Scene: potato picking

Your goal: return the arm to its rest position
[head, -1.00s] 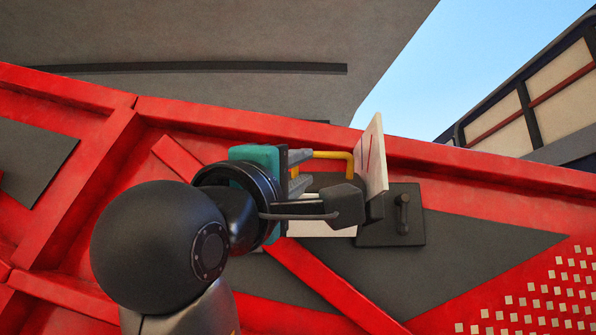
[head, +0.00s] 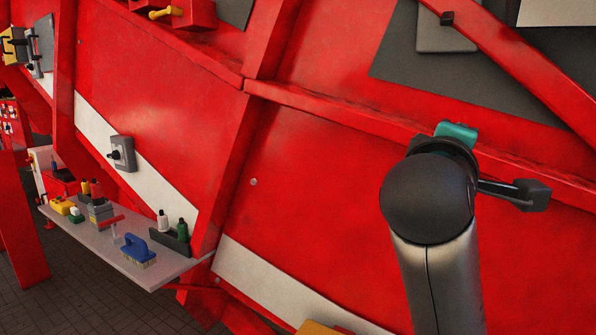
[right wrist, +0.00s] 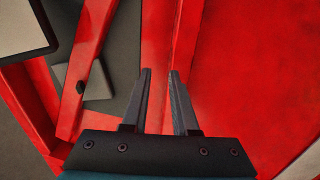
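My right arm rises from the bottom right of the head view, its wrist raised in front of a red framed wall (head: 330,190). Red beams and a grey panel (right wrist: 118,50) lie beyond the fingers. My left gripper does not show.
A narrow shelf (head: 150,275) at the lower left holds bottles, a blue brush (head: 139,251) and other small items. A grey box with a knob (head: 122,153) is fixed to the wall above it. Red beams cross behind my wrist. Open floor (head: 75,300) shows at the lower left.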

